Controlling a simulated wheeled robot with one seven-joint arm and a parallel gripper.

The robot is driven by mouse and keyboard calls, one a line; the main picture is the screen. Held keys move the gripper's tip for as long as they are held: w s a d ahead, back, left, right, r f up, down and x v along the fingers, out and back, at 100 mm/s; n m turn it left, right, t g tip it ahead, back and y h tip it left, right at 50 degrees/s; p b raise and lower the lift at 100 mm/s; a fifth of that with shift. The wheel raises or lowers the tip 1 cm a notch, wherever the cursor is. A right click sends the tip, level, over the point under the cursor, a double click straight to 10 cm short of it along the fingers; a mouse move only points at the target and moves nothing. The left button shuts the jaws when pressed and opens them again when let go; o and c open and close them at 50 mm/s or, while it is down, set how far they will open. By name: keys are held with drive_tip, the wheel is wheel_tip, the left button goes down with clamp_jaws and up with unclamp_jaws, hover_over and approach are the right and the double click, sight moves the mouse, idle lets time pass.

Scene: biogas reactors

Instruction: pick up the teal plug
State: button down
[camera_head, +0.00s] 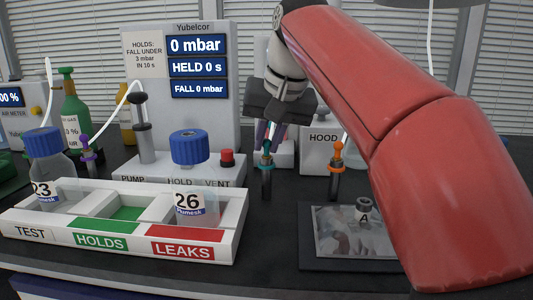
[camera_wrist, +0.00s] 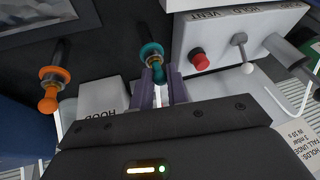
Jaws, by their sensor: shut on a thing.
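The teal plug (camera_head: 266,161) stands upright on a dark post behind the sorting tray, just right of the pump machine. My gripper (camera_head: 269,140) reaches down to it from above, with its purple fingers shut on the plug's top. In the wrist view the teal plug (camera_wrist: 151,50) shows at the tips of the two purple fingers (camera_wrist: 159,88). Its grasped end is partly hidden between the fingers. I cannot tell whether the plug is clear of its post.
An orange plug (camera_head: 337,155) stands on a similar post to the right, before the HOOD box (camera_head: 317,137). The tray (camera_head: 120,250) holds bottles 23 (camera_head: 45,160) and 26 (camera_head: 188,150). A red button (camera_head: 227,155) is close left. A flat dark pad (camera_head: 310,265) lies front right.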

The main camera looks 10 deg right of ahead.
sight(268, 143)
drive_tip(key=shift+r, duration=0.15)
wheel_tip(268, 143, up, 8)
drive_tip(key=shift+w+r+p, duration=0.1)
drive_tip(key=shift+r+p, duration=0.15)
drive_tip(key=shift+p, duration=0.65)
drive_tip(key=shift+r, duration=0.6)
